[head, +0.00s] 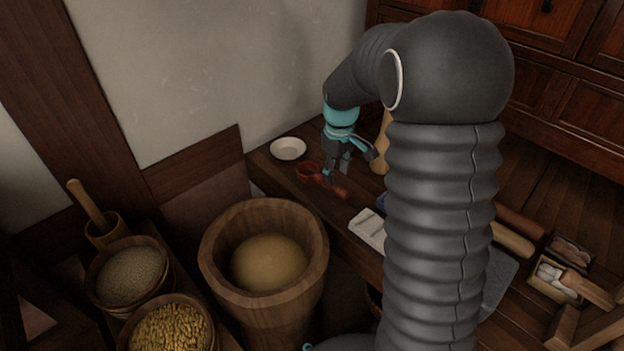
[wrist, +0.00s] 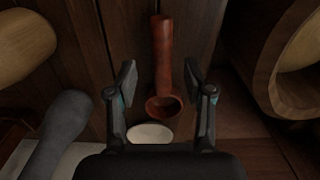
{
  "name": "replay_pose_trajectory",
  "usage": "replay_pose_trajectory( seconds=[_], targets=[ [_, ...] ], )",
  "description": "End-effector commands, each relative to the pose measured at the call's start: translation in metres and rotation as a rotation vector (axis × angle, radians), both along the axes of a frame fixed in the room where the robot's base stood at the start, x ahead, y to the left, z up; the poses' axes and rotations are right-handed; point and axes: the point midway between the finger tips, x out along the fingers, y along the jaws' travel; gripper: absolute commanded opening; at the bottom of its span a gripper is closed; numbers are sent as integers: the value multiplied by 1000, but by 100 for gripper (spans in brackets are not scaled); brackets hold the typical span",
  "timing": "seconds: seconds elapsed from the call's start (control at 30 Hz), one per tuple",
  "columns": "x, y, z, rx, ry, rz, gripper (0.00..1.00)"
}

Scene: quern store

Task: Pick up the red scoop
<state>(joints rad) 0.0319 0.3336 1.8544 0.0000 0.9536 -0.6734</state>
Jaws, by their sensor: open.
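The red scoop (head: 307,172) lies on the dark wooden bench in the head view, near the wall and just in front of a white dish. My gripper (head: 340,178) is over the scoop there and hides part of it. In the wrist view the scoop (wrist: 163,62) runs upright through the middle, with its round bowl at the lower end and its handle pointing up. The open fingers of my gripper (wrist: 160,78) stand on either side of it, with clear gaps. I see no contact with the scoop.
The white dish (head: 288,149) sits beyond the scoop; it also shows in the wrist view (wrist: 150,133). A large wooden tub (head: 212,262) stands left of the bench. A pale block (head: 368,228) lies nearer on the bench. A pale wooden object (head: 383,145) stands right of my gripper.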

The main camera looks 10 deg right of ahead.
Motion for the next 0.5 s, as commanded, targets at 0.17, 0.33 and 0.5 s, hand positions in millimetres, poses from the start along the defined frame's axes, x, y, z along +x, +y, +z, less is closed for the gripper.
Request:
replay_pose_trajectory(
  seconds=[0.17,0.33,0.5],
  targets=[
    [-2,0,-19,0,4,-1,52],
    [-3,1,-42,0,2,-1,52],
    [-3,2,-52,0,0,1,52]
  ],
)
